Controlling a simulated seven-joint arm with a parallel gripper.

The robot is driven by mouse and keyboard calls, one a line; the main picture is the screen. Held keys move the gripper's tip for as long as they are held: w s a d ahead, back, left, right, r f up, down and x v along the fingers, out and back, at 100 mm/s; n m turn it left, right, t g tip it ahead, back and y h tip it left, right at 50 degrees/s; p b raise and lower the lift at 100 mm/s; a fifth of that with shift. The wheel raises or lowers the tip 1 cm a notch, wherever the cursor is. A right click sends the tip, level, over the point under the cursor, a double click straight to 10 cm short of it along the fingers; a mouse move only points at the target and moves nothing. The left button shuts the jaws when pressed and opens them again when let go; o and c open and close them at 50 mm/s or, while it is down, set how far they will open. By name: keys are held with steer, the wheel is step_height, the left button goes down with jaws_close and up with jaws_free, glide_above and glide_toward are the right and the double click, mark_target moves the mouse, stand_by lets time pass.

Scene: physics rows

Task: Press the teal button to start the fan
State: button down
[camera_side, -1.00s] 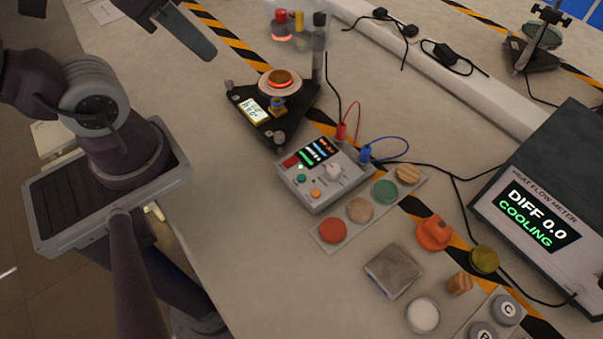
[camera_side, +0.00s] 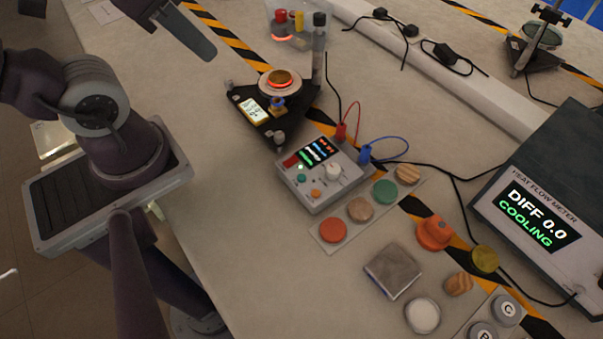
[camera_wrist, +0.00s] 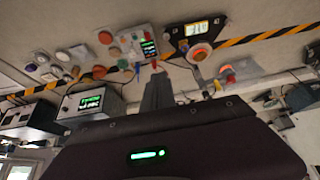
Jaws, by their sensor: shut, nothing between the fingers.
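The control box (camera_side: 323,175) is a light grey unit near the middle of the side view, with a lit bar display. A small teal button (camera_side: 301,178) sits on its top face, above and left of an orange button (camera_side: 316,193). The box also shows in the wrist view (camera_wrist: 133,45), where the teal button is too small to tell. My gripper (camera_side: 207,51) is at the upper left of the side view, raised and well apart from the box. Its closed fingers (camera_wrist: 157,78) show in the wrist view with nothing between them. I cannot make out a fan.
A black triangular stand (camera_side: 272,117) with a glowing orange-ringed disc and a tall post stands behind the box. A strip (camera_side: 343,244) of coloured discs lies in front. Red and blue leads rise from the box's right side. A heat flow meter (camera_side: 510,180) reads "COOLING" at right.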

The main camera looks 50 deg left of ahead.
steer(key=w+g, duration=0.1)
steer(key=m+g+y, duration=0.6)
steer(key=m+y, duration=0.1)
steer(key=y, duration=0.2)
glide_above(302, 178)
step_height(302, 178, down, 18)
steer(key=r, duration=0.1)
steer(key=shift+w+d+f, duration=0.2)
steer(key=shift+d+f, duration=0.2)
steer(key=shift+d, duration=0.05)
steer(key=shift+f, duration=0.1)
steer(key=shift+f, duration=4.3)
steer(key=shift+f+g, duration=0.1)
steer(key=shift+g, duration=0.2)
steer(key=shift+f, duration=0.3)
